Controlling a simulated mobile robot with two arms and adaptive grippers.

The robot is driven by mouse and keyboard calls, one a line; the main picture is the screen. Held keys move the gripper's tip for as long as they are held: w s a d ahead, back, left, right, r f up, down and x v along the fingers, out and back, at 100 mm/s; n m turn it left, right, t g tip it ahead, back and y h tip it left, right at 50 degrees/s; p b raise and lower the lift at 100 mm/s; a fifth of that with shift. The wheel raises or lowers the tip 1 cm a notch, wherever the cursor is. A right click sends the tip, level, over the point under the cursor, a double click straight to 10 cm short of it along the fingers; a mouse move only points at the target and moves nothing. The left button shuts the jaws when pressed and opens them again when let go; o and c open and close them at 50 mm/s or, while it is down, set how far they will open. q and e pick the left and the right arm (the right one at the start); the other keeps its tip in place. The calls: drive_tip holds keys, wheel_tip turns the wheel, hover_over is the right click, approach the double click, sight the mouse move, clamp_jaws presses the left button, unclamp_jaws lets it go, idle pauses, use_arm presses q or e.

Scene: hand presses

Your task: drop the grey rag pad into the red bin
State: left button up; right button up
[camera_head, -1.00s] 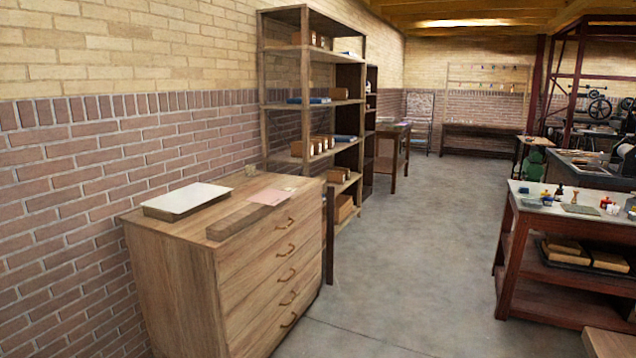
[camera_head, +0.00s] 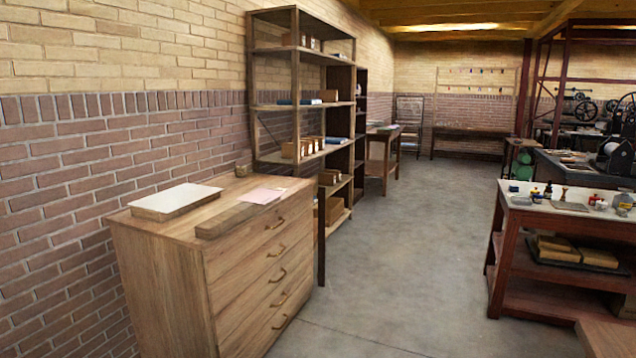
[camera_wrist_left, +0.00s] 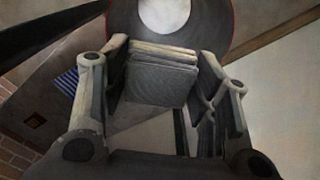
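In the left wrist view my left gripper (camera_wrist_left: 162,80) has its two fingers on either side of a grey, layered, square pad (camera_wrist_left: 160,84), which looks like the grey rag pad. The fingers appear closed against its sides and hold it up. Neither gripper shows in the head view, and my right gripper is in no view. No red bin can be made out for sure. A round grey shape with a thin red rim shows at the top of the wrist view, behind the pad; I cannot tell what it is.
A wooden drawer cabinet (camera_head: 218,270) with a white tray (camera_head: 175,201) and a pink sheet (camera_head: 261,196) stands at the left wall. Shelves (camera_head: 300,105) stand beyond it. A red-framed bench (camera_head: 560,222) is at the right. The concrete floor (camera_head: 410,240) between is clear.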

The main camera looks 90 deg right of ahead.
use_arm(q)
drive_tip(key=o, duration=0.5)
drive_tip(key=shift+c, duration=0.2)
drive_tip(key=shift+o, duration=0.3)
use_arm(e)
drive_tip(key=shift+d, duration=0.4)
use_arm(q)
wheel_tip(320, 180, up, 12)
